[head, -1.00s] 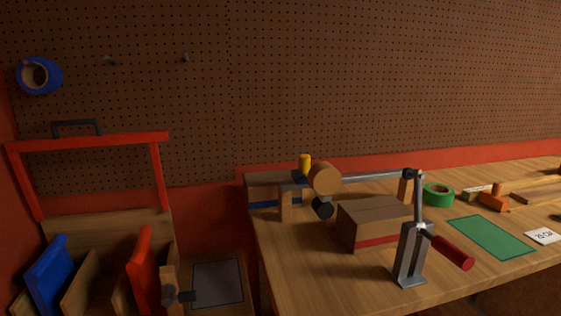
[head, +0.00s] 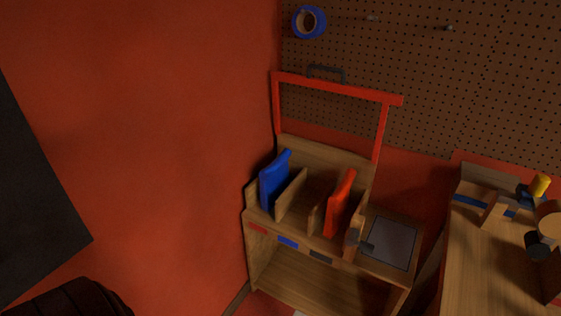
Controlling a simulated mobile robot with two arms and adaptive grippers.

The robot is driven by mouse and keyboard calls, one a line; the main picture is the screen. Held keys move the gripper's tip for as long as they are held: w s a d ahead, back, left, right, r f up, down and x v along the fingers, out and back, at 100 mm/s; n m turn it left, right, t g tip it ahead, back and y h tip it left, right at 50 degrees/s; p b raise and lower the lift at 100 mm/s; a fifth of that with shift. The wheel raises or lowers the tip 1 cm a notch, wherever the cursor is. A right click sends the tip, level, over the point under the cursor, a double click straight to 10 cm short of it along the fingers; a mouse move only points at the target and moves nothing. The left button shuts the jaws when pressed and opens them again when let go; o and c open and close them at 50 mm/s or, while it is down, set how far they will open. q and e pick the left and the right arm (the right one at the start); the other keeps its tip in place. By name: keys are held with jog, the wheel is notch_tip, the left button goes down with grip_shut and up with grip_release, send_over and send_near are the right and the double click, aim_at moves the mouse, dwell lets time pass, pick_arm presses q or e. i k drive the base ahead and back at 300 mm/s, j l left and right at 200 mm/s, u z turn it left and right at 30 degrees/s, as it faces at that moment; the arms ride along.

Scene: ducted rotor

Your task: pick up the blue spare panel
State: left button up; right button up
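The blue spare panel (head: 273,181) stands upright, slightly tilted, in the leftmost slot of a wooden rack (head: 330,277), in the middle of the head view. Its lower end is hidden by the rack's front. A red panel (head: 340,204) stands in another slot to its right. Neither of my grippers shows in the head view.
The rack's front carries red, blue and dark labels (head: 288,242). A red frame (head: 335,87) rises behind it. A grey pad (head: 389,242) lies on its right side. The workbench (head: 473,265) stands at right, and a red wall (head: 150,120) fills the left.

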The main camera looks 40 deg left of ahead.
aim_at(273, 180)
jog(key=u, duration=1.2)
